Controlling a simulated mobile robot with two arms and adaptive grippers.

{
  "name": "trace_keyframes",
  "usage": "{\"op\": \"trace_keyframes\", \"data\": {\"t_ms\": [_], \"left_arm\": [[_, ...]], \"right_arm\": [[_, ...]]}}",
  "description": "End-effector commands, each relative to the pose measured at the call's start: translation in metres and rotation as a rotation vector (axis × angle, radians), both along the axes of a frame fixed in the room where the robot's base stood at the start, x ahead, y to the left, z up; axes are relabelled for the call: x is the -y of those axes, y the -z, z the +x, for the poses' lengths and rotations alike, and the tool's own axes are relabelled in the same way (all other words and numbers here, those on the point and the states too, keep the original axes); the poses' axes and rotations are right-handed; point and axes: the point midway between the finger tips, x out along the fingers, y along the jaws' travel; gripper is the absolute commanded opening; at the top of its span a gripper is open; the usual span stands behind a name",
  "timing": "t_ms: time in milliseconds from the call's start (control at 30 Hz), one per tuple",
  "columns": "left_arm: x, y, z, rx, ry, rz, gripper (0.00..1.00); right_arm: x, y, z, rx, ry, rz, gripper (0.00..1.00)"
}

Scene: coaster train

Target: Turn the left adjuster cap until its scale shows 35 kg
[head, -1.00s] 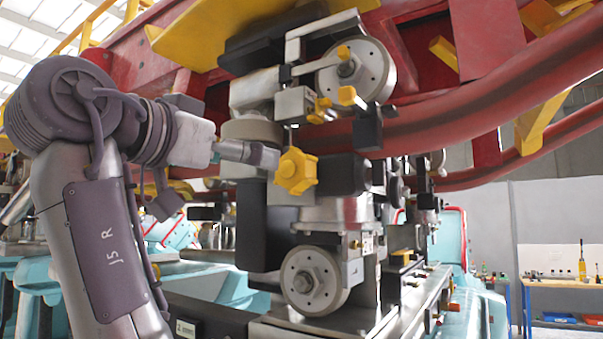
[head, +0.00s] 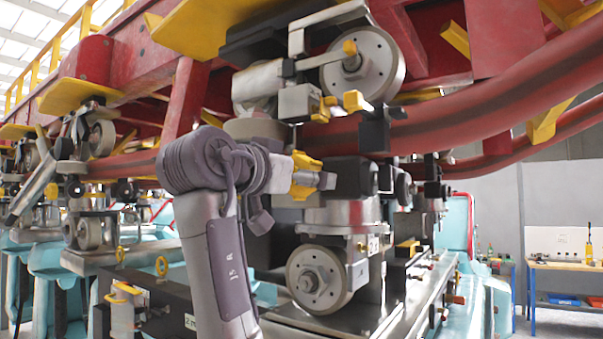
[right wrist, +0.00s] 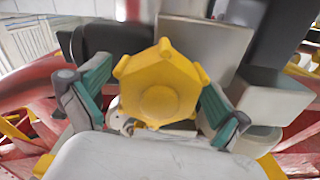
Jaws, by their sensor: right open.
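A yellow lobed adjuster cap (head: 306,164) sits on the front of the wheel assembly, below the red rail, partly covered by my right gripper in the head view. In the right wrist view the cap (right wrist: 160,82) faces the camera, centred between two teal-padded fingers. My right gripper (right wrist: 158,98) is open, one finger on each side of the cap; I cannot tell whether the pads touch it. In the head view my right gripper (head: 326,181) is beside the cap. No scale reading is legible. My left gripper is not in view.
A thick red rail (head: 450,120) curves just above the cap. A lower wheel (head: 318,281) and an upper wheel (head: 362,66) flank the work area. Dark blocks stand close to the right. A workbench (head: 570,266) is far right.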

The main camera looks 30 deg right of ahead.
Motion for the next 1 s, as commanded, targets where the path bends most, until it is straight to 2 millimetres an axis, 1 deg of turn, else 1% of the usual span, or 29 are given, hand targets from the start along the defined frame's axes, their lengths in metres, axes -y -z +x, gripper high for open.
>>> {"op": "trace_keyframes", "data": {"t_ms": [100, 267, 400, 467, 1000], "left_arm": [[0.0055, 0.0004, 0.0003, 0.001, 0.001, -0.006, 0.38], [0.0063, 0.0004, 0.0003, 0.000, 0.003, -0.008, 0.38], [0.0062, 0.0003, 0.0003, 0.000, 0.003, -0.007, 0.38], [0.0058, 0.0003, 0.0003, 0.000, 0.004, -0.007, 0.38], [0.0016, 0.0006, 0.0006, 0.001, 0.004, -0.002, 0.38]], "right_arm": [[-0.0002, 0.0002, 0.0000, 0.000, 0.000, 0.000, 1.00], [-0.0002, 0.0000, -0.0002, 0.000, 0.000, 0.000, 0.73], [-0.0003, 0.0000, -0.0001, 0.000, 0.000, 0.000, 0.50], [-0.0003, -0.0001, -0.0001, 0.000, 0.000, 0.000, 0.41], [-0.0004, -0.0004, -0.0003, -0.012, 0.000, -0.006, 0.41]]}}
